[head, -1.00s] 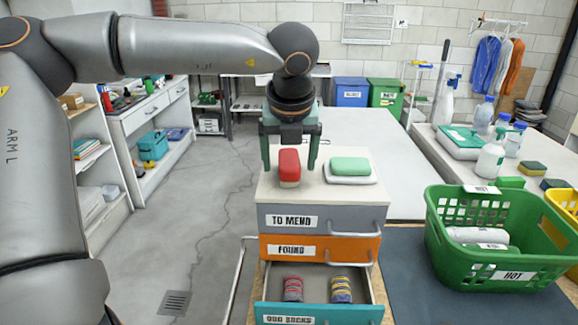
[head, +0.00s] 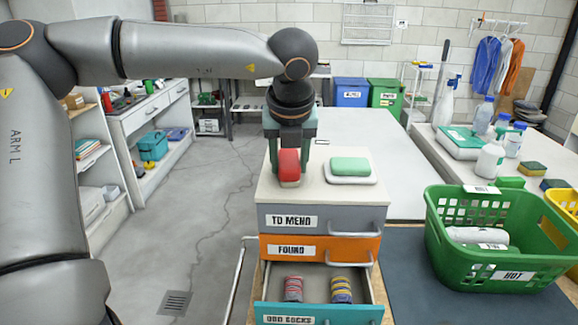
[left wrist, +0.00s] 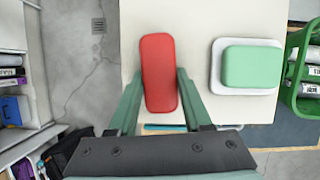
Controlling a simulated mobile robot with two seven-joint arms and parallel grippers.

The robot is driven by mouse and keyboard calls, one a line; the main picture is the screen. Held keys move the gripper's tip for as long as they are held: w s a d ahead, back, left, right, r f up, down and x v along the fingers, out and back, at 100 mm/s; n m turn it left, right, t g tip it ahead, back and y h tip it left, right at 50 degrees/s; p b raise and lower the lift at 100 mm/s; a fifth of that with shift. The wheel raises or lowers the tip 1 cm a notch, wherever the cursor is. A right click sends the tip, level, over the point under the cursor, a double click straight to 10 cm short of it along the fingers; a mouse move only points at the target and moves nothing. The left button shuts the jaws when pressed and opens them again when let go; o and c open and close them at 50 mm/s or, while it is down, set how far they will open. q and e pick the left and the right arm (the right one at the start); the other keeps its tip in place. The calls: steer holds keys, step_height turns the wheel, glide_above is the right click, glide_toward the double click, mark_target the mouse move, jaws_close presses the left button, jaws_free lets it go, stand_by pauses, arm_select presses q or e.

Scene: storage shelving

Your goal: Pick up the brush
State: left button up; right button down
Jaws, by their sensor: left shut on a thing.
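The brush (head: 289,162), a red block with a pale underside, stands on the top of the small drawer unit (head: 262,185). In the left wrist view the brush (left wrist: 159,62) shows as a long red rounded block. My left gripper (head: 290,168) points straight down with a green finger on each side of the brush, shut on it. The brush appears to be still on or very near the top; I cannot tell of a gap. My right gripper is not in view.
A green soap bar on a white dish (head: 350,168) lies just right of the brush. The bottom drawer (head: 318,312) is open, with rolled socks inside. A green basket (head: 470,265) stands to the right. A pale table (head: 385,150) behind is bare.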

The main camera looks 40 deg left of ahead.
arm_select(q)
jaws_close()
steer(key=shift+r, duration=0.15)
steer(key=shift+r, duration=0.25)
step_height(320, 180, up, 2)
steer(key=shift+r, duration=0.1)
steer(key=s+d+r+p, duration=0.1)
steer(key=s+d+r, duration=0.5)
steer(key=d+r, duration=0.4)
steer(key=d, duration=0.2)
steer(key=shift+d, duration=0.3)
